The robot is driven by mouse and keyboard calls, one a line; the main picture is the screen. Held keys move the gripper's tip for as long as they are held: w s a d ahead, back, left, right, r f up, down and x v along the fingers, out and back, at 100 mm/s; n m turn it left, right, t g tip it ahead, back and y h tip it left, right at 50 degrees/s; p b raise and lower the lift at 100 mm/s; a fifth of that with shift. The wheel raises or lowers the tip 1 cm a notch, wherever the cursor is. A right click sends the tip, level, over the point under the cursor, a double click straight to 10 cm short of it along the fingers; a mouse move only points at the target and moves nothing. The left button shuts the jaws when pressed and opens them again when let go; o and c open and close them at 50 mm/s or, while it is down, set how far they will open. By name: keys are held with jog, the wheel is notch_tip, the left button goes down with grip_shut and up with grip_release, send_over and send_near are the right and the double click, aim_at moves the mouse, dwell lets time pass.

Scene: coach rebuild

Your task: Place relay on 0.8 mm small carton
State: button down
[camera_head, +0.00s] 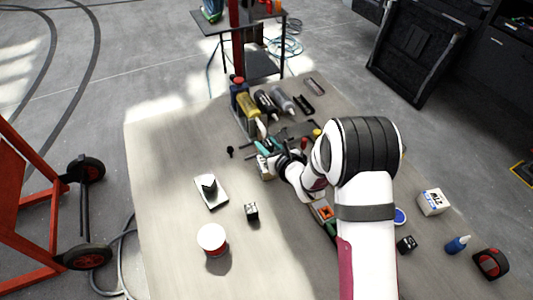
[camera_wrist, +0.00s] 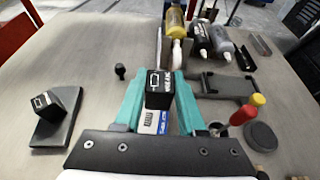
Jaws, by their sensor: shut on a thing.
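My gripper (camera_wrist: 161,88) has teal fingers and is shut on a black cube-shaped relay (camera_wrist: 160,80) with white markings. In the wrist view a small white and blue carton (camera_wrist: 152,122) shows between the fingers, just below the relay in the picture. I cannot tell whether the relay touches it. In the head view my gripper (camera_head: 268,152) is over the middle of the table, with the carton (camera_head: 265,170) partly hidden beneath it. The held relay is not clear in the head view.
A similar black block (camera_wrist: 58,99) sits on a grey pad (camera_wrist: 50,130). Another black cube (camera_head: 251,211) and a red-white can (camera_head: 212,240) stand nearby. Several bottles (camera_wrist: 177,22) and a dark clamp-like tool (camera_wrist: 222,84) lie beyond. A white box (camera_head: 432,202) is at right.

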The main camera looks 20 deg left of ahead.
jog(key=shift+f, duration=1.95)
jog(key=c, duration=0.5)
grip_release()
jog(key=shift+f, duration=0.1)
